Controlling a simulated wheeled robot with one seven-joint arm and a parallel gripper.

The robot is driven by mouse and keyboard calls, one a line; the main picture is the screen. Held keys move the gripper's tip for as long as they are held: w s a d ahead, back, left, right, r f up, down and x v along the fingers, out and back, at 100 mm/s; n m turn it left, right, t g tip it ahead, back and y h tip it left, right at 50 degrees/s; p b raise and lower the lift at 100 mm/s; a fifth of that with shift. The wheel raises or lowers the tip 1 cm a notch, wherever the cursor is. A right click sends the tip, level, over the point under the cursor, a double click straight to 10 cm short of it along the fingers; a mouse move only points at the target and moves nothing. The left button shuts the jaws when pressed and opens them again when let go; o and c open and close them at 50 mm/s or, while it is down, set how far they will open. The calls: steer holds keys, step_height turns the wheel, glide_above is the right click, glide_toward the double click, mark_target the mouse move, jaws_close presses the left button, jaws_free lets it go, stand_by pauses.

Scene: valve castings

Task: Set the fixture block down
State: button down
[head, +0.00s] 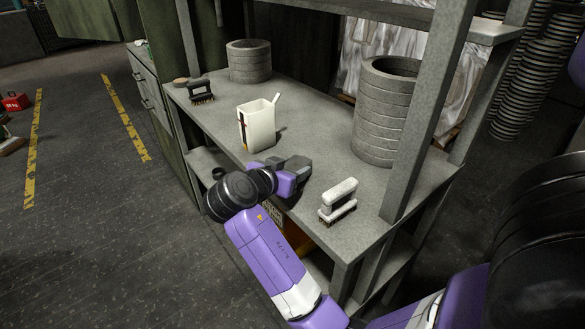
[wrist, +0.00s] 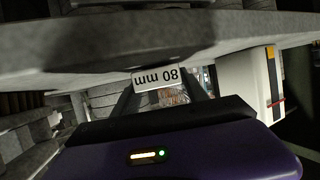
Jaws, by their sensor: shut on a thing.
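The fixture block looks like the dark grey piece (head: 298,164) at the front edge of the bench in the head view. My gripper (head: 290,176) is shut on the block, over or at the bench top (head: 310,117). My purple arm comes in from the lower right. The gripper hides part of the block, and I cannot tell whether its underside touches the bench.
A white-handled brush (head: 339,200) is to the right, and a dark brush (head: 200,90) far left. Stacked grey rings (head: 382,115) stand by the shelf post (head: 428,110). Bench space between container and rings is clear.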

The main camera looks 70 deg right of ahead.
steer(key=shift+f, duration=0.15)
steer(key=c, duration=0.6)
jaws_free()
steer(key=shift+o, duration=0.4)
steer(key=shift+f, duration=0.15)
steer(key=v, duration=0.8)
steer(key=shift+b, duration=0.35)
steer(key=shift+d, duration=0.1)
